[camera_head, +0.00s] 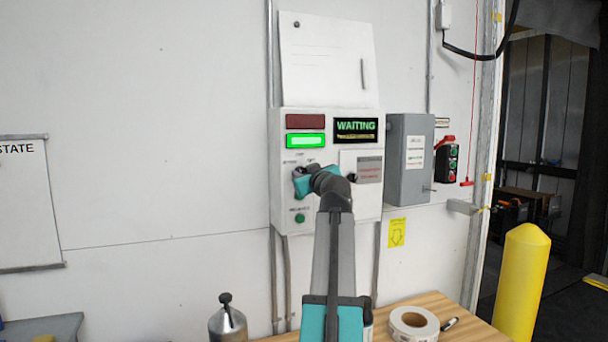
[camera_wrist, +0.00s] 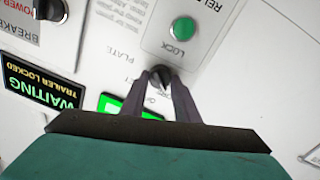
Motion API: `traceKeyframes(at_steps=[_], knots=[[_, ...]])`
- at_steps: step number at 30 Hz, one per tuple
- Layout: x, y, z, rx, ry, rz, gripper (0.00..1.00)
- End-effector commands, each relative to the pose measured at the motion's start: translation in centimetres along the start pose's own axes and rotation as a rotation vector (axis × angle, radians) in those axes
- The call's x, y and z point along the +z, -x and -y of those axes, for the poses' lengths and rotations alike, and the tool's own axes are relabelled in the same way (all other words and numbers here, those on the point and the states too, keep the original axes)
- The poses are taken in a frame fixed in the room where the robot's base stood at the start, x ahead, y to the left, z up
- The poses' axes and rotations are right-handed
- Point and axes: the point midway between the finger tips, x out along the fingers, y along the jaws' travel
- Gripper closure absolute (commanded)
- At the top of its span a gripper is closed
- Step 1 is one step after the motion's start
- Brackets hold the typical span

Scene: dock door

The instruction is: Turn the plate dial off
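The plate dial (camera_wrist: 159,77) is a small black knob by the PLATE lettering on the white control panel. My gripper (camera_wrist: 160,74) has a dark fingertip on each side of it in the wrist view. The fingers are apart with the knob between them; I cannot tell whether they press on it. In the head view my gripper (camera_head: 306,182) is at the panel's lower left and its wrist hides most of the dial. The dial's pointer position is not readable.
The control box (camera_head: 345,215) has a lit green lamp (camera_head: 305,141), a WAITING display (camera_head: 356,126) and a green lock button (camera_wrist: 183,28). A black breaker knob (camera_wrist: 48,9) sits farther along the panel. A grey box (camera_head: 410,165) adjoins at right. A tape roll (camera_head: 392,322) lies on the bench below.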

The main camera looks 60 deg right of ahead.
Motion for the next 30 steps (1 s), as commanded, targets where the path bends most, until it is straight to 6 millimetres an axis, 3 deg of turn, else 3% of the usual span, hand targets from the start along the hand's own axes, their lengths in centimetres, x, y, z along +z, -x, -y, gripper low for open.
traceKeyframes(at_steps=[2, 16, 30], knots=[[-0.01, 0.01, -0.07, 0.001, 0.0, 0.0, 0.94], [-0.05, 0.01, -0.14, 0.002, -0.063, 0.002, 0.94], [-0.12, 0.0, -0.29, -0.004, -0.37, 0.022, 0.94]])
